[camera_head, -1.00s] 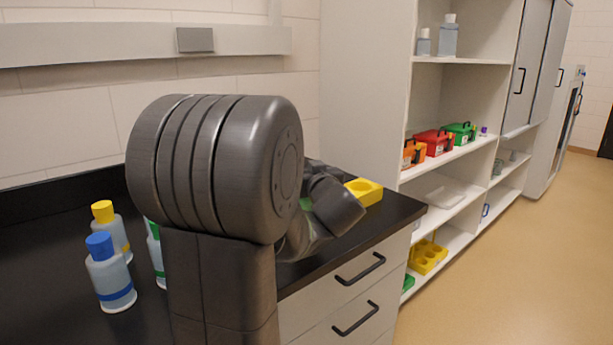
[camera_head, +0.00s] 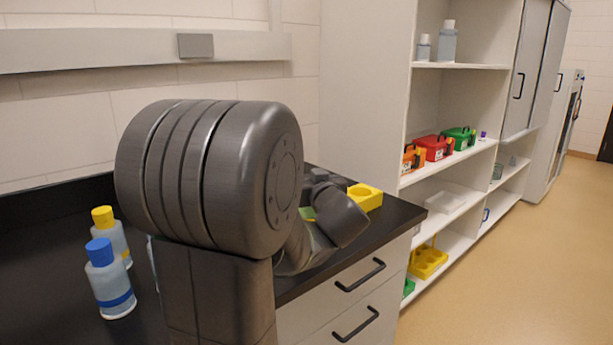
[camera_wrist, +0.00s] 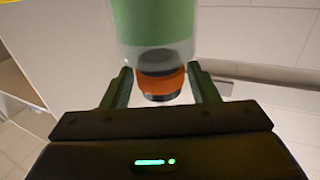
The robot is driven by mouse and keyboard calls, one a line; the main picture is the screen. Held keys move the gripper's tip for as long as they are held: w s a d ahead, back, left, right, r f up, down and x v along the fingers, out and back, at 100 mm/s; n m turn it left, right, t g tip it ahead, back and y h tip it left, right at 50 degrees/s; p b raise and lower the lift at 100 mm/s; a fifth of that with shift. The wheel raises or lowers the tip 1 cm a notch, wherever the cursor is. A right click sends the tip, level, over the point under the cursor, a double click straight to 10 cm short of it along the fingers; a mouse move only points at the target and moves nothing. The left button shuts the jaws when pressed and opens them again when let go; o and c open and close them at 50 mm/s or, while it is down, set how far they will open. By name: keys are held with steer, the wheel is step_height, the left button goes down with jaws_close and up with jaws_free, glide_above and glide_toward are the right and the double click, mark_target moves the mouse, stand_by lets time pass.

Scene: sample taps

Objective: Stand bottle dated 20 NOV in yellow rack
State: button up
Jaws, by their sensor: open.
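In the wrist view, a bottle with a green body (camera_wrist: 152,20), a clear shoulder and an orange ring at its neck is between the fingers of my gripper (camera_wrist: 158,74). The fingers stand apart on both sides of the neck, with a gap visible at least on the right. No date can be read. In the head view, a yellow rack (camera_head: 366,195) sits on the dark counter near its right end, partly behind my arm. A small green patch (camera_head: 307,213) shows beside my wrist; my fingers are hidden there.
A blue-capped bottle (camera_head: 110,283) and a yellow-capped bottle (camera_head: 113,236) stand on the counter (camera_head: 45,290) at left. My arm hides the counter's middle. The shelf unit at right holds orange, red (camera_head: 432,148) and green boxes, and another yellow rack (camera_head: 427,262) low down.

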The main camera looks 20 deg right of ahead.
steer(key=s+p, duration=0.1)
steer(key=s, duration=0.9)
steer(key=shift+s+a, duration=0.2)
steer(key=shift+a, duration=0.15)
steer(key=shift+w, duration=0.15)
steer(key=w, duration=0.4)
steer(key=w+b, duration=0.1)
steer(key=w, duration=0.7)
steer(key=shift+d, duration=0.35)
steer(key=r, duration=0.3)
steer(key=shift+s+p, duration=0.2)
steer(key=shift+p, duration=0.2)
steer(key=shift+r, duration=0.6)
